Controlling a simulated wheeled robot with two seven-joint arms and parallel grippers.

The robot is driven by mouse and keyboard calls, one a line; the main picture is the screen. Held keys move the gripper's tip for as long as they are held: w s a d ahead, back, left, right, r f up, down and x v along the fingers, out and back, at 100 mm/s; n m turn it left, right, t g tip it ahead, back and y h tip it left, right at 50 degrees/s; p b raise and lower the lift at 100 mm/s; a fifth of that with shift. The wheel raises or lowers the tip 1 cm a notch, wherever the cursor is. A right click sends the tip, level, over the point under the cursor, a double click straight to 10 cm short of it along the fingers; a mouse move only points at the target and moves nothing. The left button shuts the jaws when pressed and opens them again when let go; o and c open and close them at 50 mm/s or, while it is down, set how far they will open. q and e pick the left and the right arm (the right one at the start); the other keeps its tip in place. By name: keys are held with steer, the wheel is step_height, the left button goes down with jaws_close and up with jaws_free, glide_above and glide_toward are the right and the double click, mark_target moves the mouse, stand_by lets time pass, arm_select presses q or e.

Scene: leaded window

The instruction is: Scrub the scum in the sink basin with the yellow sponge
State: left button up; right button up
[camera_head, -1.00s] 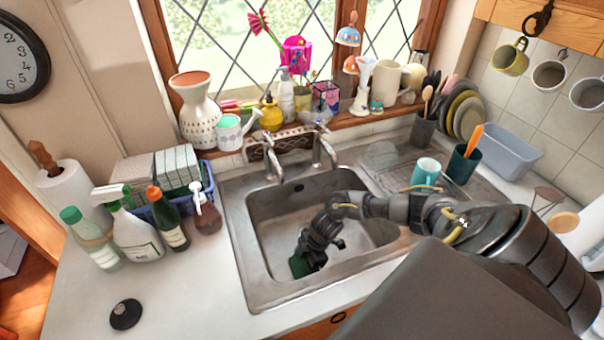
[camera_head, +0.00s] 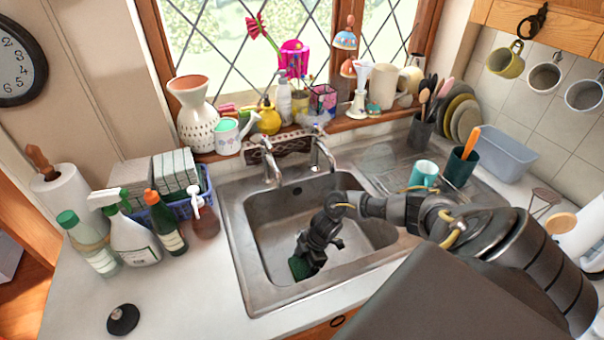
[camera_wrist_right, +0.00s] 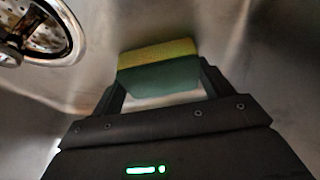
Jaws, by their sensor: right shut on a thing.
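The metal sink basin (camera_head: 268,222) is set in the worktop below the window. My right gripper (camera_head: 306,261) reaches down into its front left part. It is shut on the sponge, whose green side (camera_head: 298,268) shows low in the basin. In the right wrist view the sponge (camera_wrist_right: 158,66) sits between the fingertips, yellow layer beyond and green layer nearer me. I cannot tell whether it touches the basin floor. No scum stands out clearly on the metal. My left gripper is not in view.
Two taps (camera_head: 320,152) stand behind the basin. The drain (camera_wrist_right: 40,32) lies at the upper left in the wrist view. Bottles (camera_head: 130,240) and a blue basket (camera_head: 208,190) stand left of the sink. A teal mug (camera_head: 424,174) is on the drainer. The front left worktop is mostly clear.

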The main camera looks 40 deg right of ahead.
steer(key=shift+a, duration=0.65)
steer(key=shift+w+a, duration=0.15)
steer(key=shift+a, duration=0.2)
steer(key=shift+s+d+p, duration=0.15)
steer(key=shift+d+p, duration=0.05)
steer(key=shift+d, duration=0.4)
steer(key=shift+s+d+p, duration=0.15)
steer(key=shift+d, duration=0.45)
steer(key=shift+a, duration=0.1)
steer(key=shift+w+a, duration=0.2)
steer(key=shift+a, duration=0.3)
steer(key=shift+w+a, duration=0.15)
steer(key=shift+a, duration=0.35)
steer(key=shift+d, duration=0.1)
